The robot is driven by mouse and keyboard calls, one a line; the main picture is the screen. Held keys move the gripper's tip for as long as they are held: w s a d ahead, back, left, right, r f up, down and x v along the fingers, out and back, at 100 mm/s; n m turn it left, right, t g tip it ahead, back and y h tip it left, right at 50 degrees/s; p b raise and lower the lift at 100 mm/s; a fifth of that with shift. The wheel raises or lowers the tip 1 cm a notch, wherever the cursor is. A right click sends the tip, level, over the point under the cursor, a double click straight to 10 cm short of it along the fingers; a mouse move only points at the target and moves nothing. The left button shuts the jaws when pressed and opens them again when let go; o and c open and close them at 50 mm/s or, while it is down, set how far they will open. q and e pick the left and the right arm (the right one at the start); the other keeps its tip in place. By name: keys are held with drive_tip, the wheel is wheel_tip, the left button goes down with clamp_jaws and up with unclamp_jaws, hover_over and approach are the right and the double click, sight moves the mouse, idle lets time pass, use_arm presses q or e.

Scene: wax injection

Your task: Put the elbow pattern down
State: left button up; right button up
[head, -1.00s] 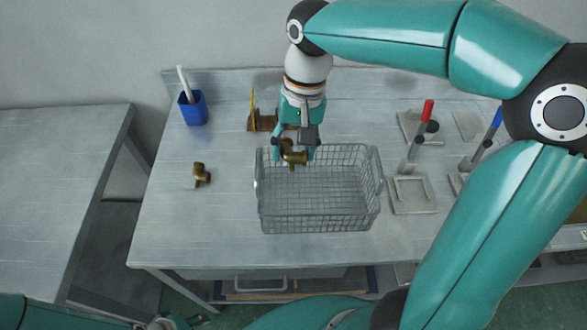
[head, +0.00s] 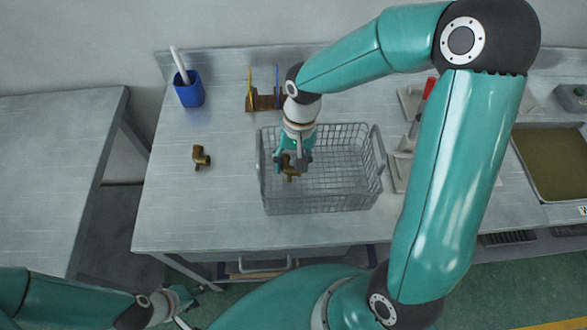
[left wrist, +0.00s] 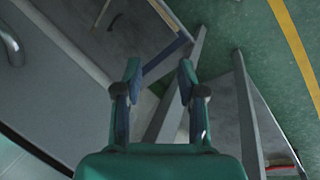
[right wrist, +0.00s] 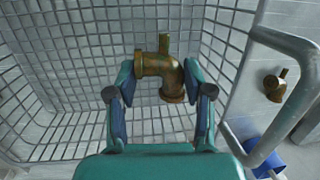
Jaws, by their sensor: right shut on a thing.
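A brown elbow pattern (right wrist: 168,72) is between the fingers of my right gripper (right wrist: 158,85), which is shut on it. In the head view my right gripper (head: 293,164) holds that elbow (head: 291,173) within the outline of the wire basket (head: 345,203), at its left part. I cannot tell whether the elbow touches the basket floor. A second brown elbow (head: 201,157) lies on the table left of the basket; it also shows in the right wrist view (right wrist: 275,85). My left gripper (head: 186,299) is low in front of the table, open and empty in the left wrist view (left wrist: 159,75).
A blue cup (head: 189,92) with a white stick stands at the back left. A brown rack (head: 264,102) with upright yellow and blue pieces stands behind the basket. Red-handled tooling (head: 428,88) is to the right. The basket's right half is clear.

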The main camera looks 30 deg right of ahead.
sight(292, 173)
drive_tip(key=shift+f, duration=2.3)
drive_tip(key=shift+f, duration=0.1)
drive_tip(key=o, duration=1)
drive_tip(key=r, duration=0.4)
drive_tip(key=d+r, duration=0.1)
drive_tip(key=r, duration=0.3)
drive_tip(key=d+r, duration=0.1)
drive_tip(key=r, duration=0.3)
drive_tip(key=shift+w, duration=0.25)
